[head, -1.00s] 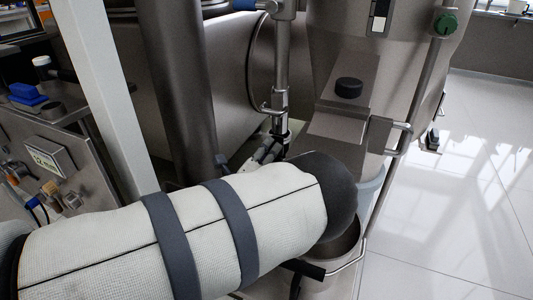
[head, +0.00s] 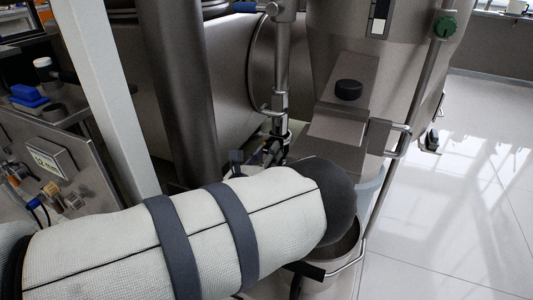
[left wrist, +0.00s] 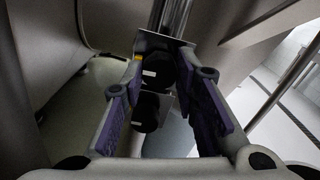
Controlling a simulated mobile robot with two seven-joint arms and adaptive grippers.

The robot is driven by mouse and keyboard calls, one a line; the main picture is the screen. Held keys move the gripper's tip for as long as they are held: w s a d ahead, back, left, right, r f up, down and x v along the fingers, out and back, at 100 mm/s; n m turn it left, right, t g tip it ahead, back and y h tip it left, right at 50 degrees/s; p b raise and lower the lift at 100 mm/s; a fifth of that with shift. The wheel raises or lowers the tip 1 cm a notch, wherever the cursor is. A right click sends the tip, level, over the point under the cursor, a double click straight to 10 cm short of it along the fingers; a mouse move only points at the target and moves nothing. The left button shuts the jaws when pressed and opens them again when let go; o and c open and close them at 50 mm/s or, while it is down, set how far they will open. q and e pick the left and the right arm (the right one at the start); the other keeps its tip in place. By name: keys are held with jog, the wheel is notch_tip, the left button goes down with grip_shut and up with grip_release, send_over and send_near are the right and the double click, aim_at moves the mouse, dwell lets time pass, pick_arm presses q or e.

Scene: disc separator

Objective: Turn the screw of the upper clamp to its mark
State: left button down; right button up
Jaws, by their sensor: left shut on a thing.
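In the left wrist view, my left gripper (left wrist: 163,76) has its two purple-padded fingers closed on a black screw knob (left wrist: 157,70) with a small white mark. A second black knob (left wrist: 147,112) with a white mark shows nearer the bottom of that picture, between the finger bases and apart from the pads. A bright metal plate edge lies at the fingertips. In the head view, my left gripper (head: 262,154) shows only in part beyond my forearm, at the foot of the vertical steel pipe (head: 282,75). The knob is hidden there. My right gripper is not in view.
A steel chute with a black cap (head: 348,89) and a bent handle (head: 401,140) stand right of the gripper. A thick dark column (head: 180,90) and a white post (head: 105,90) stand left. The tiled floor (head: 470,200) at right is clear.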

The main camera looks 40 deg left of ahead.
pick_arm(q)
jog(key=shift+m, duration=0.3)
dwell(0.4)
jog(key=c, duration=1.2)
grip_release()
jog(key=shift+c, duration=0.2)
jog(key=v, duration=1.2)
